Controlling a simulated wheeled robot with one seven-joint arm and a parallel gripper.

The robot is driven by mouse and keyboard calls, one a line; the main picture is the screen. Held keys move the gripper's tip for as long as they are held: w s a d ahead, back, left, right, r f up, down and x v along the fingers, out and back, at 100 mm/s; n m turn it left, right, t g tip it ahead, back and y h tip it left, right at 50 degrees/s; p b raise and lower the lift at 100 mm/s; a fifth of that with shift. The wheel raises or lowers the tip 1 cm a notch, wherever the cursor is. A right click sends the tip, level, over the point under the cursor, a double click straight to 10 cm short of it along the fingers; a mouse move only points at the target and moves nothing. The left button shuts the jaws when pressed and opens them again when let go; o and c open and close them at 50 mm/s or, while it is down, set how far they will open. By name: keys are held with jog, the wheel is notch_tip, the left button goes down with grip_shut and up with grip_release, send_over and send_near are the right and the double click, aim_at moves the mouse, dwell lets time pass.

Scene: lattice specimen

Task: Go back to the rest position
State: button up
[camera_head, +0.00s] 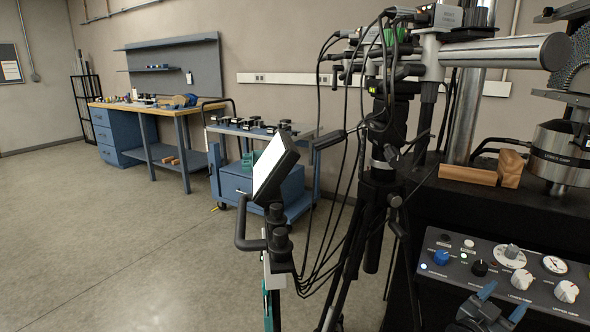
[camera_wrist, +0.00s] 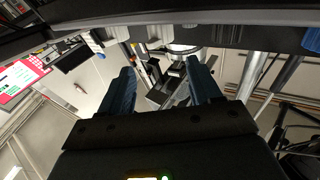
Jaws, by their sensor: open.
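My gripper (camera_head: 500,307) shows at the bottom right of the head view, in front of the control panel, with its two blue fingertips apart. In the wrist view, the two blue fingers of my gripper (camera_wrist: 160,85) stand apart with nothing between them. Beyond them is a metal machine part with a round shape (camera_wrist: 184,49). No object is held.
A control panel (camera_head: 470,262) with knobs stands close behind my gripper. A black tripod (camera_head: 375,200) with hanging cables and a tilted screen (camera_head: 275,165) stand left of it. A blue cart (camera_head: 240,185) and workbench (camera_head: 160,112) are farther back. The floor (camera_head: 120,240) at left is clear.

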jog(key=s+a+n+t+y, duration=0.3)
jog(key=s+a+n+y, duration=0.15)
jog(key=s, duration=0.45)
jog(key=s+a+f+n+t+y, duration=0.1)
jog(key=s+a+n+t+y, duration=0.3)
jog(key=s, duration=0.6)
jog(key=s+a+n+t+y, duration=0.3)
jog(key=s+n+y, duration=0.15)
jog(key=s, duration=0.45)
jog(key=s+a+r+g+y, duration=0.2)
jog(key=s+a+r, duration=0.3)
jog(key=s+a, duration=0.3)
jog(key=s+a+r+g+y, duration=0.2)
jog(key=s+a+r, duration=0.3)
jog(key=s+a, duration=0.3)
jog(key=s+y, duration=0.1)
jog(key=s, duration=0.2)
jog(key=shift+s+r+n+p, duration=0.2)
jog(key=shift+s+n+p, duration=0.15)
jog(key=shift+s+n, duration=0.05)
